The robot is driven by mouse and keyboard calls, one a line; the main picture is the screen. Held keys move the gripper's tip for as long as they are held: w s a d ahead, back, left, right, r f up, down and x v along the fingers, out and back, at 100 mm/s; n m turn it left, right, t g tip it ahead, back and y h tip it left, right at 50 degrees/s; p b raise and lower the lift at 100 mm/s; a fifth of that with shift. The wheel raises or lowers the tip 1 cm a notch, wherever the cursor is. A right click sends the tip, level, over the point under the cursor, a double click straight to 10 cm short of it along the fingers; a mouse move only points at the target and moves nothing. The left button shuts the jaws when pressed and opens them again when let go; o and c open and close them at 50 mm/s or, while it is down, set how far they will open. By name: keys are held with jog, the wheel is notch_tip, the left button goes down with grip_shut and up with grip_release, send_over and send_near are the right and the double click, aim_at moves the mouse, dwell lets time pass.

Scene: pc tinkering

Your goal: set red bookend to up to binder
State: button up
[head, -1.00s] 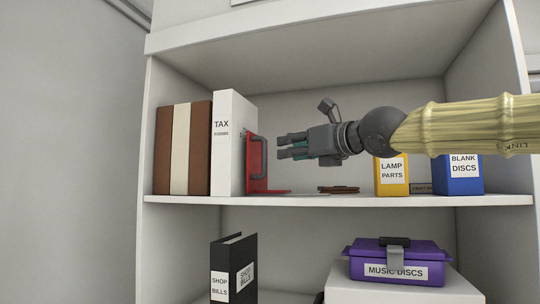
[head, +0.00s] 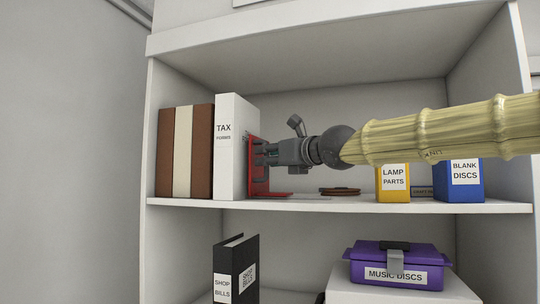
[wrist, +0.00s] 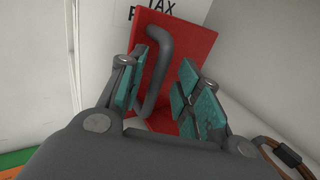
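The red bookend (head: 254,183) stands upright on the upper shelf just right of the white TAX FORMS binder (head: 226,165); I cannot tell whether they touch. Its base plate lies on the shelf to the right. In the wrist view the red bookend (wrist: 191,45) shows its dark grey handle (wrist: 158,62), with the white binder (wrist: 110,35) behind. My gripper (head: 263,156) reaches in from the right, at the handle. In the wrist view my gripper (wrist: 168,88) is open, its teal-padded fingers on either side of the handle, with a gap to the right finger.
A brown and cream book group (head: 185,150) stands left of the binder. A brown coiled item (head: 340,191), a yellow LAMP PARTS box (head: 392,185) and a blue BLANK DISCS box (head: 464,182) are to the right. Below are a black binder (head: 236,270) and purple case (head: 397,270).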

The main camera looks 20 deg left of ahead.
aim_at(253, 156)
jog(key=shift+s+r, duration=0.1)
jog(key=shift+s, duration=0.15)
jog(key=shift+w, duration=0.15)
grip_shut()
jog(key=shift+a, duration=0.15)
jog(key=shift+a+b, duration=0.7)
jog(key=shift+a, duration=1.15)
jog(key=shift+d, duration=0.1)
jog(key=shift+c, duration=1.7)
grip_release()
jog(key=o, duration=0.3)
jog(key=shift+o, duration=0.2)
